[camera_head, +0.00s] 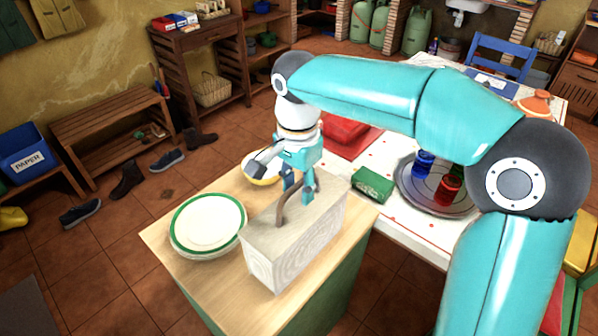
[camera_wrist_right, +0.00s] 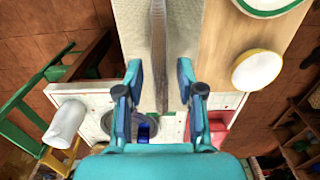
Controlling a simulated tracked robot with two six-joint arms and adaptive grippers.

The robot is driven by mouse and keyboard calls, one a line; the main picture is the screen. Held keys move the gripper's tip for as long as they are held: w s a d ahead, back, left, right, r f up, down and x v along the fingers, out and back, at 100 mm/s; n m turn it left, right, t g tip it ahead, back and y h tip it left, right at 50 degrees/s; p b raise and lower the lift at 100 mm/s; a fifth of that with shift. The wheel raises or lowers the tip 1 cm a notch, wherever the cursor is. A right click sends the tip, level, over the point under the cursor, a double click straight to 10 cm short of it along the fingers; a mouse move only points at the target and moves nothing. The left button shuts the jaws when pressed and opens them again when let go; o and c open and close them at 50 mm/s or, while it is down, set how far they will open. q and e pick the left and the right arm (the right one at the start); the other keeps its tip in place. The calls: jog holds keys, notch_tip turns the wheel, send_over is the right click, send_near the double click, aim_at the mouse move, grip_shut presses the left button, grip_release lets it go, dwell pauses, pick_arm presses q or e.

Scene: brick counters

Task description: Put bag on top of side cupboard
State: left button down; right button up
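The bag (camera_head: 292,243) is a pale, box-shaped thing with a wood-grain look and a brown strap handle (camera_head: 287,203). It appears to rest upright on the wooden top of the side cupboard (camera_head: 205,290), close to its right edge. My right gripper (camera_head: 298,190) is right above the bag, pointing down at the handle. In the right wrist view, the strap (camera_wrist_right: 159,50) runs between the spread fingers of my right gripper (camera_wrist_right: 160,88), with gaps on both sides. My left gripper is in neither view.
A stack of green-rimmed plates (camera_head: 208,222) and a yellow-rimmed bowl (camera_head: 262,172) share the cupboard top. A table beyond holds a green packet (camera_head: 372,186), a red cloth (camera_head: 349,138) and a round tray (camera_head: 408,193) with blue and red glasses. Shoes lie on the floor at left.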

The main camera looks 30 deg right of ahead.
notch_tip(320, 180, up, 12)
jog(key=p, duration=0.2)
dwell(0.7)
